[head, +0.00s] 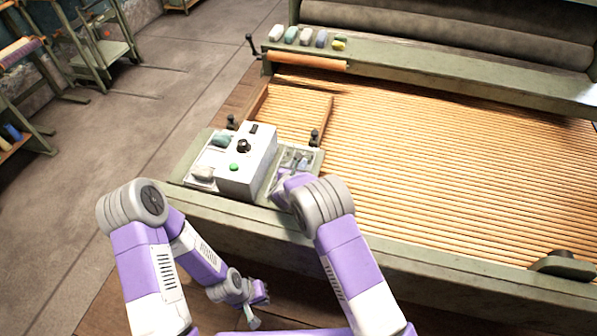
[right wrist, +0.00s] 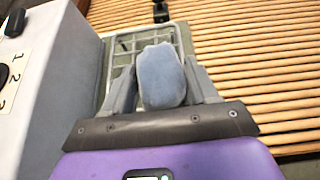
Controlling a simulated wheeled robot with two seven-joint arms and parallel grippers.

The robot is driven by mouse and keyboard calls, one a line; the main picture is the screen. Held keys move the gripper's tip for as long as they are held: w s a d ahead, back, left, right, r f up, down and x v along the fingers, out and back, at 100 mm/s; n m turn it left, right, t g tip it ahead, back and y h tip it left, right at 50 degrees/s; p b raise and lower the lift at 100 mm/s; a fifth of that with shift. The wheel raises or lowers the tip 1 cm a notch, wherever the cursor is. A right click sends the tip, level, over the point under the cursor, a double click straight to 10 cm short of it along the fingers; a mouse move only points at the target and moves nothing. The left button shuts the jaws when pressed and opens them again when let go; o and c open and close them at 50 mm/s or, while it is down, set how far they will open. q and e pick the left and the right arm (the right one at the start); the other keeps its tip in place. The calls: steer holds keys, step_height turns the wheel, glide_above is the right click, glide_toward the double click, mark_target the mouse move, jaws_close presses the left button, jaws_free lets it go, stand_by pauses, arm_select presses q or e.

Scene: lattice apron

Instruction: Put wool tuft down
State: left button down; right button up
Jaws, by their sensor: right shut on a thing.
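In the right wrist view a smooth blue-grey wool tuft (right wrist: 162,76) sits between the grey fingers of my right gripper (right wrist: 165,85), which is shut on it. Behind and below it lies a pale framed tray (right wrist: 118,47) with a grid-like floor. I cannot tell whether the tuft touches the tray. In the head view my right gripper (head: 299,163) is over the tray beside the white control box (head: 240,175), largely hidden by my arm. My left gripper (head: 257,306) hangs low in front of the frame; its finger gap is unclear.
A pale tuft (head: 202,173) and a green tuft (head: 221,140) lie left of the control box. Several coloured tufts (head: 305,37) line the back ledge. A wide slatted lattice (head: 440,160) fills the right. Small dark posts (head: 314,136) stand near the tray.

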steer(key=shift+f, duration=0.55)
steer(key=shift+r, duration=0.1)
steer(key=o, duration=1)
steer(key=shift+s+r, duration=0.1)
steer(key=shift+r, duration=0.05)
steer(key=p+v, duration=0.2)
steer(key=v, duration=0.9)
steer(key=shift+s+a+r, duration=0.1)
steer(key=shift+s, duration=0.2)
